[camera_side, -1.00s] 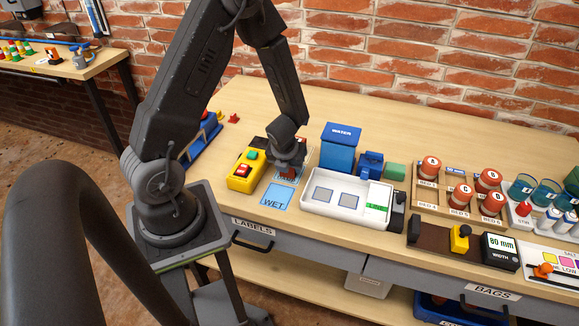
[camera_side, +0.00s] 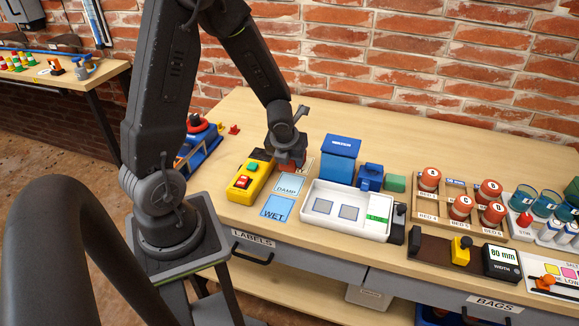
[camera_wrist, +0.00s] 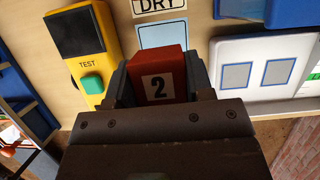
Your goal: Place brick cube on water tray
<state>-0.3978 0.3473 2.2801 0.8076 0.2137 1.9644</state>
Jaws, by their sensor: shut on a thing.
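The brick cube (camera_wrist: 158,72) is red-orange with a white label reading 2. In the wrist view it sits between the jaws of my gripper (camera_wrist: 160,85), which is shut on it. In the side view my gripper (camera_side: 290,160) holds the cube (camera_side: 291,165) above the far end of the row of cards, beyond the DAMP card. The white water tray (camera_side: 386,231) stands to the right of the cube, with two grey-blue square pads on its floor and a green label at its right end. The tray (camera_wrist: 262,41) also shows right of the gripper in the wrist view.
The yellow TEST box (camera_side: 246,184) is left of the gripper. The DAMP card (camera_side: 288,188) and WET card (camera_side: 277,209) lie in front. A blue WATER container (camera_side: 339,160) and small blue block (camera_side: 370,176) stand behind the tray. Red jars (camera_side: 461,207) stand right.

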